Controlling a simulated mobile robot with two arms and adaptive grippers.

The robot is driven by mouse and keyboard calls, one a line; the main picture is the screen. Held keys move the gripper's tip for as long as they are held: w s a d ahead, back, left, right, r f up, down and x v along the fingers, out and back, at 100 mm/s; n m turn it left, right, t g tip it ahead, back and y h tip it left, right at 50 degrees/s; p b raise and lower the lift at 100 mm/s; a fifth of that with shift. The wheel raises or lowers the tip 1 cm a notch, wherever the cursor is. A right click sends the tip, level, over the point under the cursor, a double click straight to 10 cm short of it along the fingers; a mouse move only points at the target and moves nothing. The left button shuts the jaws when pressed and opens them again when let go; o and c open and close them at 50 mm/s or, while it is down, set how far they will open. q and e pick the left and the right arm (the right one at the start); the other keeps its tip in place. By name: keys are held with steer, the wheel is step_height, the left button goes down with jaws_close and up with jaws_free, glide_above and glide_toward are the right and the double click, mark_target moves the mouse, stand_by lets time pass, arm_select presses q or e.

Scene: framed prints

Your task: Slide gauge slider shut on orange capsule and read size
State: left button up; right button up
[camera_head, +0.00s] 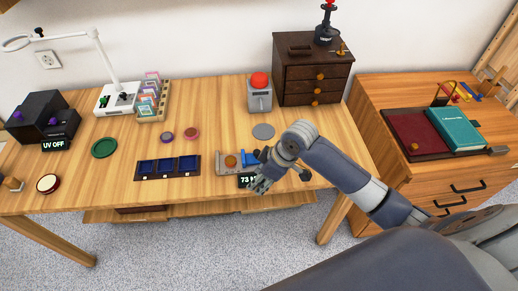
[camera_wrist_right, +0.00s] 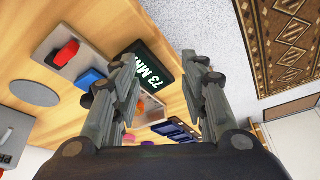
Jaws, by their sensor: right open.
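The gauge (camera_head: 222,168) lies near the front edge of the table. The orange capsule (camera_head: 231,161) sits at its left part, with the blue slider (camera_head: 249,159) to the right and a visible space between them. The size display (camera_head: 246,181) in front starts with "73"; the right wrist view also shows the display (camera_wrist_right: 150,68), reading "73 MM" partly cut off. The blue slider (camera_wrist_right: 91,79) is left of my fingers there. My right gripper (camera_head: 260,184) is open over the gauge's right end and hides part of it. My left gripper is not in view.
A grey disc (camera_head: 263,131) lies behind the gauge. A blue-lined tray (camera_head: 168,167) lies to its left. A grey device with a red dome (camera_head: 259,92) and a dark drawer chest (camera_head: 312,72) stand at the back. A red part (camera_wrist_right: 66,53) shows near the slider.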

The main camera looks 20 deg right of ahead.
steer(key=n, duration=0.1)
glide_toward(257, 152)
steer(key=p+x, duration=0.1)
steer(key=x, duration=0.7)
steer(key=shift+w+f, duration=0.1)
steer(key=shift+f, duration=0.1)
steer(key=c, duration=0.8)
